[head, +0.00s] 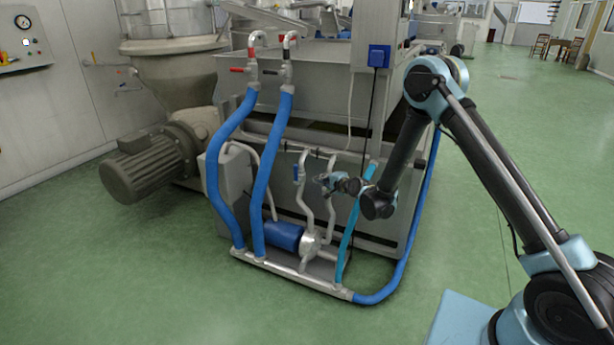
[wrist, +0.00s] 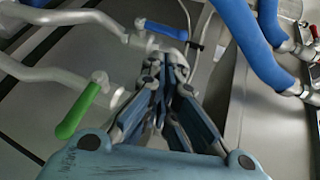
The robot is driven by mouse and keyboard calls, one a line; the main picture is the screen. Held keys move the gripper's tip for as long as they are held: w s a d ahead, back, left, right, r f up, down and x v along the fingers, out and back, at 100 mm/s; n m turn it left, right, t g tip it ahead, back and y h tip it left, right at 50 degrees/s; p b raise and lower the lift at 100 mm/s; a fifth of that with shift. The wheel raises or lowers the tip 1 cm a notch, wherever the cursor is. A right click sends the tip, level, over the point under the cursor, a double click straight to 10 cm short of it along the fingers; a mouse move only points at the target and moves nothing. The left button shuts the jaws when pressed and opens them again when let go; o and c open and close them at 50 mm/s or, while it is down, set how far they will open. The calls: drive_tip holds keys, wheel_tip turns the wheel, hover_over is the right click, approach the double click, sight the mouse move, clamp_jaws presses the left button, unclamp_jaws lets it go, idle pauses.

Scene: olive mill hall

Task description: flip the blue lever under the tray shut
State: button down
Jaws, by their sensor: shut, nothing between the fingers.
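The blue lever (head: 295,172) sits on a thin silver pipe below the metal tray (head: 316,64) of the machine. In the wrist view the blue lever (wrist: 166,30) lies just beyond my fingertips, pointing right from its valve on the pipe. My gripper (head: 321,181) is shut and empty, to the right of the blue lever in the head view. In the wrist view the closed fingers of my gripper (wrist: 172,62) point up toward the lever. Whether they touch it I cannot tell.
A green lever (wrist: 78,110) sits on a neighbouring pipe, left of my fingers. Thick blue hoses (head: 272,165) run down left of the pipes. A blue pump motor (head: 284,235) lies below. Green floor (head: 160,290) is open in front.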

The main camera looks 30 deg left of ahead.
approach(296, 175)
drive_tip(key=w+a, duration=0.3)
drive_tip(key=shift+x, duration=1.1)
drive_tip(key=shift+w+d+r, duration=0.1)
drive_tip(key=shift+w, duration=0.15)
